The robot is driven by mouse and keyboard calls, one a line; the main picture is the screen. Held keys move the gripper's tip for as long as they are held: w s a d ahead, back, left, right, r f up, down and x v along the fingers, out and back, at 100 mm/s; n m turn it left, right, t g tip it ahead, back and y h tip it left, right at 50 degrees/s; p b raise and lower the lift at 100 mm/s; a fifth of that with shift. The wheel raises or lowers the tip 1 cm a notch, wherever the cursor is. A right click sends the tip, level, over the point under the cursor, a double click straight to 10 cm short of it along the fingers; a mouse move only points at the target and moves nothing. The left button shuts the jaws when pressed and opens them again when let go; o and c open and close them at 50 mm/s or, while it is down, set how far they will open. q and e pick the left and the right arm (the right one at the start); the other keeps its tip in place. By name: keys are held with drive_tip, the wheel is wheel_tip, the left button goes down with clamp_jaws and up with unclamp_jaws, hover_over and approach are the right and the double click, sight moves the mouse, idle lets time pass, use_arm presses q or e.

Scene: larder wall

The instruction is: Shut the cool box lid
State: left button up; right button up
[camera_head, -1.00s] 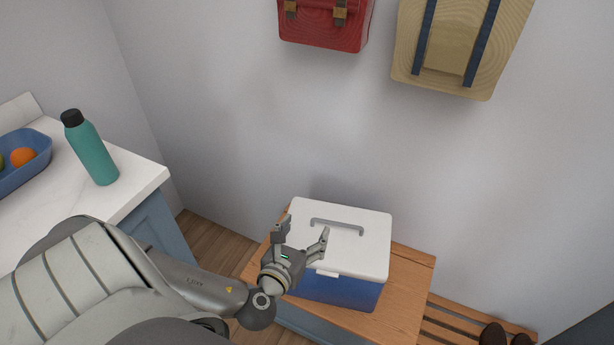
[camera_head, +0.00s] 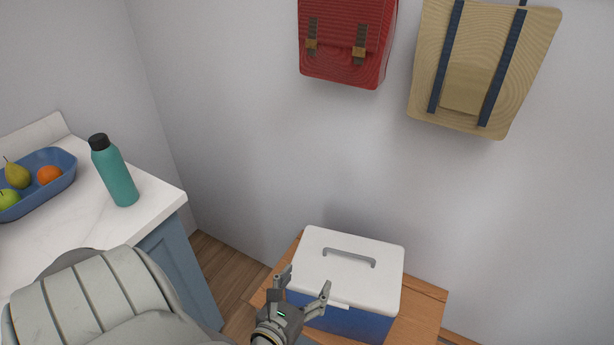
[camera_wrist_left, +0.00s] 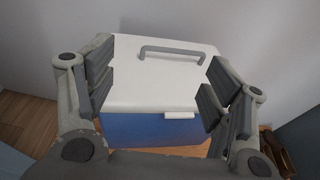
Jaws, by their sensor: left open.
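The cool box (camera_head: 345,320) has a blue body and a white lid (camera_head: 385,272) with a grey handle (camera_head: 349,257). It stands on a wooden bench top. The lid lies flat on the body and looks shut. My left gripper (camera_head: 306,287) is open and empty, at the near left side of the box. In the left wrist view, the lid (camera_wrist_left: 165,80) and blue body (camera_wrist_left: 150,128) show between and beyond the open fingers (camera_wrist_left: 155,85), with a white latch (camera_wrist_left: 179,115) at the lid's front edge. My right gripper is not in view.
The wooden bench (camera_head: 425,310) carries the box against the wall. A white counter (camera_head: 85,225) at left holds a teal bottle (camera_head: 116,178) and a blue fruit tray (camera_head: 52,187). A red bag (camera_head: 345,40) and a beige bag (camera_head: 480,70) hang above. Shoes (camera_wrist_left: 277,152) show at lower right.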

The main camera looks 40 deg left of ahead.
use_arm(q)
drive_tip(key=v, duration=1.2)
drive_tip(key=shift+p, duration=0.4)
drive_tip(key=shift+r, duration=0.1)
idle(0.4)
